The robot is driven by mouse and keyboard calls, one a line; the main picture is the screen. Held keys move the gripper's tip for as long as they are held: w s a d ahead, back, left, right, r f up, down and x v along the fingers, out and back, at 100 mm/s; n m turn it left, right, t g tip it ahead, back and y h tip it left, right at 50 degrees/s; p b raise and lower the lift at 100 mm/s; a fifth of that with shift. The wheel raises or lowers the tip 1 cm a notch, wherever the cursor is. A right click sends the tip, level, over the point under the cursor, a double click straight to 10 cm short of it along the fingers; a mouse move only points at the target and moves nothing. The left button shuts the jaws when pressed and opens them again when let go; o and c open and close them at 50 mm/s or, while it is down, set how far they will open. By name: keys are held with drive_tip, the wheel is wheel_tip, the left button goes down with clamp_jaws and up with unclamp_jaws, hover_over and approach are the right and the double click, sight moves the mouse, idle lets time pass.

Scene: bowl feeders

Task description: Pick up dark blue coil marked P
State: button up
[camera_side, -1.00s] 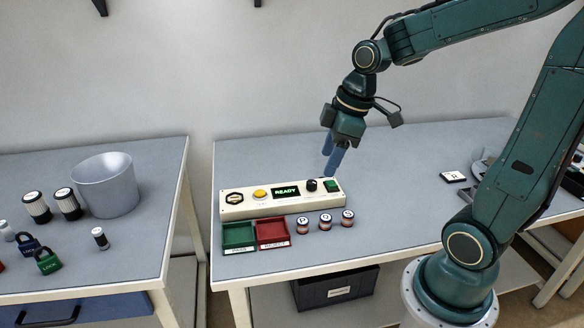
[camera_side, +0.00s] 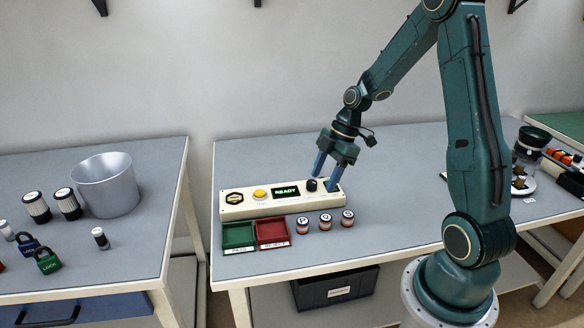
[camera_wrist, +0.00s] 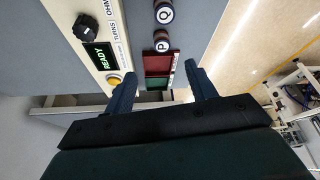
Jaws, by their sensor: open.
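The coil marked P (camera_side: 303,226) stands on the table, leftmost in a short row of three, in front of the tester panel. It has a white top with the letter and a dark and copper-coloured side. In the wrist view it (camera_wrist: 162,43) lies ahead of my fingers, below the coil marked Q (camera_wrist: 164,13). The coil marked Q (camera_side: 325,222) stands to its right in the side view. My gripper (camera_side: 325,179) is open and empty, fingers pointing down over the right part of the panel, apart from the coils. It also shows in the wrist view (camera_wrist: 160,83).
The cream tester panel (camera_side: 262,206) shows READY and has a black knob. A green tray (camera_side: 238,247) and a red tray (camera_side: 272,244) sit left of the coils. A third coil (camera_side: 347,218) stands right of Q. The table right of the coils is clear.

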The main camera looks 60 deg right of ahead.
hover_over(305, 220)
drive_tip(key=s+d, duration=0.1)
drive_tip(key=d, duration=0.1)
drive_tip(key=shift+f, duration=4)
drive_tip(key=shift+x, duration=2.55)
drive_tip(key=shift+s+a, duration=0.1)
drive_tip(key=shift+c, duration=0.5)
drive_tip(key=c, duration=1)
